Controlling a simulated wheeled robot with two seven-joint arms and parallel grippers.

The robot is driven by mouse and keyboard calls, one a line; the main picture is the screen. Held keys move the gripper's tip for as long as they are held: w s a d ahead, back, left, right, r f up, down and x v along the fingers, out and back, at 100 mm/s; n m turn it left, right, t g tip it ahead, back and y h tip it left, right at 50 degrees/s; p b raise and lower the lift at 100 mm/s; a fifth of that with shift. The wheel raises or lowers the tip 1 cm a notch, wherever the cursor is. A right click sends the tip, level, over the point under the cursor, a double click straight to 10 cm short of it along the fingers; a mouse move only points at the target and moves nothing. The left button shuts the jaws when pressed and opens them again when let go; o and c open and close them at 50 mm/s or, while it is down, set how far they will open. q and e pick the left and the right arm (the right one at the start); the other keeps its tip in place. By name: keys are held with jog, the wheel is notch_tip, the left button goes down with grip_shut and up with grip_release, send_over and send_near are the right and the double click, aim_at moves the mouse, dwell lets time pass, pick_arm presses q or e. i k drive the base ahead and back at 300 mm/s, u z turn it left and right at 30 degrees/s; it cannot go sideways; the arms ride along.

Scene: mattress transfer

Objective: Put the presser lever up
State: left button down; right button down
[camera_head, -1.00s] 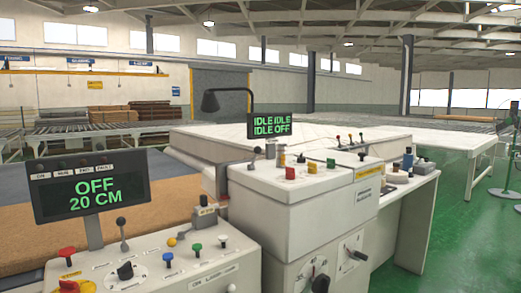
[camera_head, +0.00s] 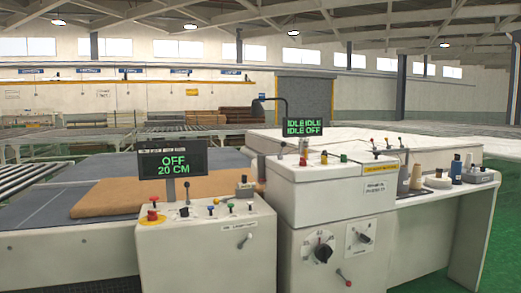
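Neither of my grippers is in view. The left control box (camera_head: 205,255) has a short upright lever with a dark knob (camera_head: 186,186) beside its screen. The right console (camera_head: 331,205) has several small levers on top, among them a red-tipped lever (camera_head: 373,143). A red-ended lever (camera_head: 343,276) slants on its front face, below a black rotary dial (camera_head: 324,247) and another dark-handled control (camera_head: 364,237). The labels are too small to tell which is the presser lever. The left screen (camera_head: 173,160) reads OFF 20 CM, and the right screen (camera_head: 304,127) reads IDLE IDLE IDLE OFF.
A brown sheet (camera_head: 130,193) lies on a grey bed behind the left box. A roller conveyor (camera_head: 25,176) is at far left. Thread cones (camera_head: 417,176) and a white roll stand on the side table (camera_head: 462,184) at right. Green floor (camera_head: 500,255) shows at far right.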

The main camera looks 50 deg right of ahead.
aim_at(282, 144)
jog(key=z, duration=1)
jog(key=i, duration=0.85)
jog(key=z, duration=0.5)
jog(key=i, duration=0.6)
jog(key=u, duration=0.25)
